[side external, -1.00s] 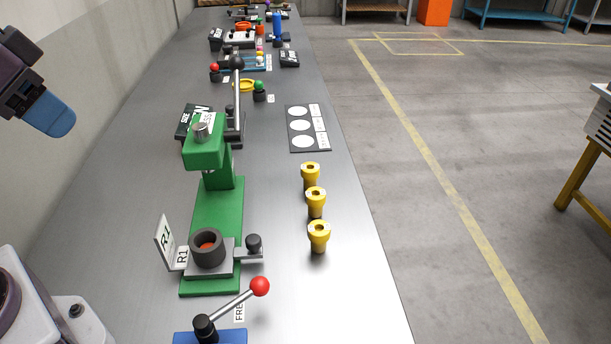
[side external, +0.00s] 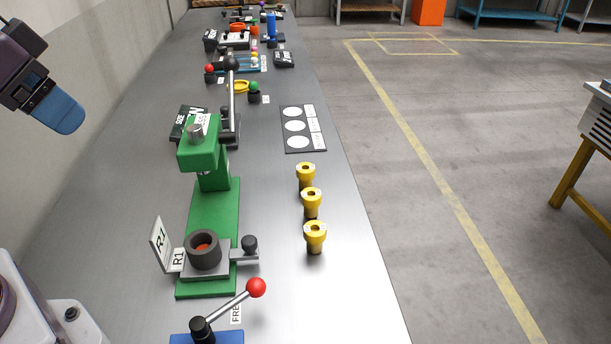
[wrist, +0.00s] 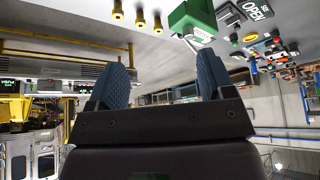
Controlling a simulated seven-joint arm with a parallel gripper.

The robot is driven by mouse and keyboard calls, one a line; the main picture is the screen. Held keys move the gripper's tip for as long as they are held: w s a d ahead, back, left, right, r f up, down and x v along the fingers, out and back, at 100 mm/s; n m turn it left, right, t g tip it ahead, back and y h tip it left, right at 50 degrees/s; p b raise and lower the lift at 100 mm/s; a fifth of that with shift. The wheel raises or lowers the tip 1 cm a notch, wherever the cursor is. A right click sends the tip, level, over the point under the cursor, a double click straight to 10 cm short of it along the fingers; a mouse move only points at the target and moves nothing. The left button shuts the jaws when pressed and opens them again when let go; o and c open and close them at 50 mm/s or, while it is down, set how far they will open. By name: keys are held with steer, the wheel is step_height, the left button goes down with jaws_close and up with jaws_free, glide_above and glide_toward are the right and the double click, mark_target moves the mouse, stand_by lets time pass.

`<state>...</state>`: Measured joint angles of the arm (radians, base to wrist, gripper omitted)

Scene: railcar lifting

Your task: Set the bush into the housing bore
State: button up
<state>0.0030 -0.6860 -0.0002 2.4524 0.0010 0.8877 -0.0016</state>
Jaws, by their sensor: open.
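Three yellow flanged pieces, which look like the bushes, stand upright in a row on the bench right of the green press: near (side external: 315,236), middle (side external: 311,202) and far (side external: 305,175). The housing is a dark round cylinder (side external: 204,258) on the press base, its bore facing up with an orange-brown surface inside. My gripper (side external: 58,108) is at the upper left, above and well away from both. In the wrist view my gripper (wrist: 160,80) has its two blue fingers apart with nothing between them. The yellow pieces also show at that view's top edge (wrist: 140,18).
The green press (side external: 205,150) stands behind the housing, with a black-knobbed lever above it. A red-knobbed lever (side external: 257,287) on a blue base is in front. A plate with three white circles (side external: 297,128) lies beyond the yellow pieces. The bench's right strip is clear.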

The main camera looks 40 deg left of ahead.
steer(key=w+d, duration=0.1)
steer(key=w, duration=1.3)
steer(key=g, duration=0.1)
glide_above(305, 167)
steer(key=s, duration=0.2)
steer(key=shift+m, duration=0.4)
steer(key=f, duration=2.7)
steer(key=shift+d, duration=0.2)
steer(key=shift+x, duration=2.9)
steer(key=shift+s+a, duration=0.15)
steer(key=c, duration=1.1)
